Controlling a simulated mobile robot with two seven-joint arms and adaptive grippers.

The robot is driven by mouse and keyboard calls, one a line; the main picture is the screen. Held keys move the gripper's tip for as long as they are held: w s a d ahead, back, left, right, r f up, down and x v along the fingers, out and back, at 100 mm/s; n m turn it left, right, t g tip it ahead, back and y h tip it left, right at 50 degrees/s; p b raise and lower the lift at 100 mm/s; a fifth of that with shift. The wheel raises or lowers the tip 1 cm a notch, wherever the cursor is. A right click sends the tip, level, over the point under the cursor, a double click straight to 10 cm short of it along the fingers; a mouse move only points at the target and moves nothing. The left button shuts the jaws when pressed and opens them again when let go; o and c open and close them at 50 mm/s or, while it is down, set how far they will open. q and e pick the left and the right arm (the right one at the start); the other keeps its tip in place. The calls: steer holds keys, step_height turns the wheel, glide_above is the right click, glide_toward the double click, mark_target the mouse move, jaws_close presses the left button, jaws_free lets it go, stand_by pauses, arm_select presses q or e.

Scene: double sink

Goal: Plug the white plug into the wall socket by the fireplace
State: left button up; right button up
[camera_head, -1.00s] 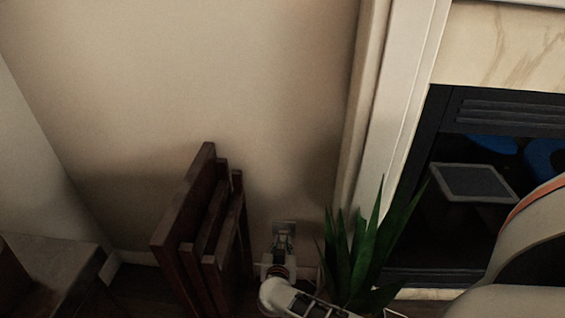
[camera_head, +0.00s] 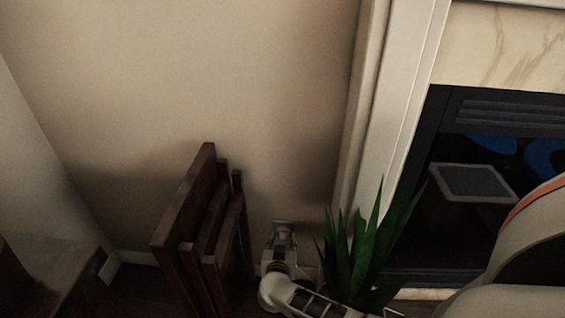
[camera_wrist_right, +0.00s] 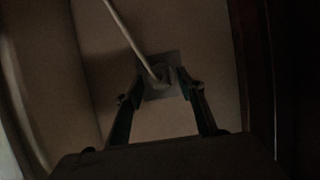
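My right gripper (camera_head: 283,238) is low at the wall, between the dark wooden boards and the plant. In the right wrist view its two fingertips (camera_wrist_right: 162,84) sit on either side of the pale plug (camera_wrist_right: 159,74), close in front of a square wall socket plate (camera_wrist_right: 173,57). A light cable (camera_wrist_right: 124,30) runs from the plug to the upper left. The picture is dark, so I cannot tell whether the fingers press on the plug or how deep its prongs sit. My left gripper is in neither view.
Dark wooden boards (camera_head: 203,215) lean at the wall just left of the gripper. A spiky green plant (camera_head: 362,255) stands close on its right. The white fireplace surround (camera_head: 398,110) and dark firebox, with a grey box (camera_head: 472,183), lie further right. A low wooden piece (camera_head: 45,265) is at lower left.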

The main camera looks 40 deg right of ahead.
step_height(320, 180, up, 10)
stand_by(0.7)
steer(key=shift+r, duration=0.15)
stand_by(0.4)
